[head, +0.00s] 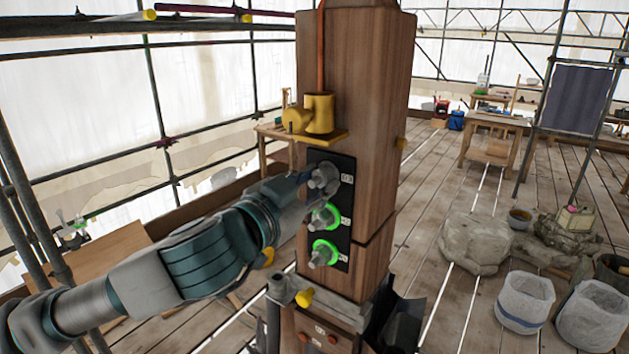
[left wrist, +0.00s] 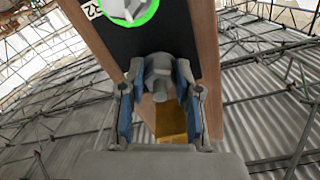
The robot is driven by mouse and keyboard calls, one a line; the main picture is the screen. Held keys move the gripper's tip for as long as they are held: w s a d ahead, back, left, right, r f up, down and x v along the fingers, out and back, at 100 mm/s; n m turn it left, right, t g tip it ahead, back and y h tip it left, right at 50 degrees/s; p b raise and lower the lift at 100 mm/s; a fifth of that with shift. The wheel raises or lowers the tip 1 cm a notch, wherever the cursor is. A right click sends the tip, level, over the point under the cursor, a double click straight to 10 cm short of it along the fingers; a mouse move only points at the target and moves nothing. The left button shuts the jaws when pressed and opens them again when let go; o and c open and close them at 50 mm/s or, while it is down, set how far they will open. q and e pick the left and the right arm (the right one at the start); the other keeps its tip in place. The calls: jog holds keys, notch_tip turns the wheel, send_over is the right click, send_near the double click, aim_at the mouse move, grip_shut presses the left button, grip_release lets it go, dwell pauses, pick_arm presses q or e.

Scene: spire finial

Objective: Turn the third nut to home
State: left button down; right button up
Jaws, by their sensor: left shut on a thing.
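A dark panel (head: 343,205) on the wooden post carries three grey nuts in a column. The top nut (head: 323,175), beside the label that seems to end in 3, shows no green ring. The middle nut (head: 322,216) and bottom nut (head: 322,254) each have a lit green ring. My left gripper (head: 312,181) reaches the top nut from the left and is shut on it. In the left wrist view this nut (left wrist: 160,78) sits between the blue-padded fingers, partly hidden. The green-ringed middle nut (left wrist: 125,8) shows above, by the label R2. My right gripper is not in view.
A yellow fixture (head: 314,115) on a small ledge sits just above the panel. A yellow-tipped lever (head: 304,298) stands below it. Scaffold poles rise at the left. Stones (head: 474,243) and white sacks (head: 525,301) lie on the plank floor at the right.

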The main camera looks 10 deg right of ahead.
pick_arm(q)
jog(key=shift+w, duration=0.1)
dwell(0.3)
jog(key=c, duration=0.9)
grip_release()
jog(key=shift+o, duration=0.5)
jog(key=shift+w+d+f, duration=0.1)
jog(key=shift+w+d, duration=0.1)
jog(key=shift+w, duration=0.1)
jog(key=shift+s+a, duration=0.2)
jog(key=shift+s, duration=0.25)
jog(key=v, duration=1.1)
jog(key=shift+w+a, duration=0.2)
jog(key=shift+a, duration=0.05)
jog(key=shift+d, duration=0.1)
